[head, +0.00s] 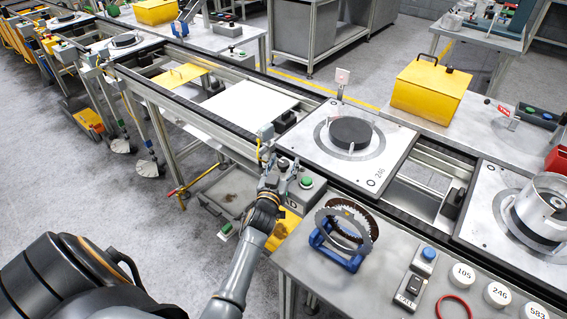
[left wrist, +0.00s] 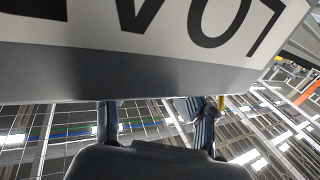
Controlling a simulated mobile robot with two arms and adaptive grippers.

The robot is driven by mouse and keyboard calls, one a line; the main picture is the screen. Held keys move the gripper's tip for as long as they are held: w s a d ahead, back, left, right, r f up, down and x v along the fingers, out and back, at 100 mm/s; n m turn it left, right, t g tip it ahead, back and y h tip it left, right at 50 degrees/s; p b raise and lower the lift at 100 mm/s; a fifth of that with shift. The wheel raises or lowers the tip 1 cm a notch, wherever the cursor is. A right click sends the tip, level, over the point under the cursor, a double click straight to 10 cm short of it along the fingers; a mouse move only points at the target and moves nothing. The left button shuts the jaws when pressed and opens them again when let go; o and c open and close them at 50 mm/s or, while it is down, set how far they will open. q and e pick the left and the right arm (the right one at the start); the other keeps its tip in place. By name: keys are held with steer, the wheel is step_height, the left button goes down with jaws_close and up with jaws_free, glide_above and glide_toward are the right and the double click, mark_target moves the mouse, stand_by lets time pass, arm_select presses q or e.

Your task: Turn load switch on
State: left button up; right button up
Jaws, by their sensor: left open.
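The load switch is a grey box (head: 313,190) with a green button (head: 306,182) on top, at the front edge of the conveyor. The end of its lettering shows beside my gripper. My left gripper (head: 284,170) is open and empty, close to the left side of the switch box and partly in front of it. In the left wrist view the box face (left wrist: 150,65) with large dark letters, seen upside down, fills the top. The two fingers of the gripper (left wrist: 158,115) show below it, apart. Contact with the box cannot be told. My right gripper is out of view.
A blue stand with a toothed ring (head: 345,228) is on the grey table, right of the switch. A pallet (head: 375,175) with a dark disc sits on the conveyor behind. A box with a blue button (head: 428,254) and numbered discs (head: 497,295) are further right.

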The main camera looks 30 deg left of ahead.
arm_select(q)
steer(key=c, duration=1.1)
steer(key=shift+c, duration=0.2)
steer(key=shift+h, duration=0.3)
steer(key=shift+m+p, duration=0.3)
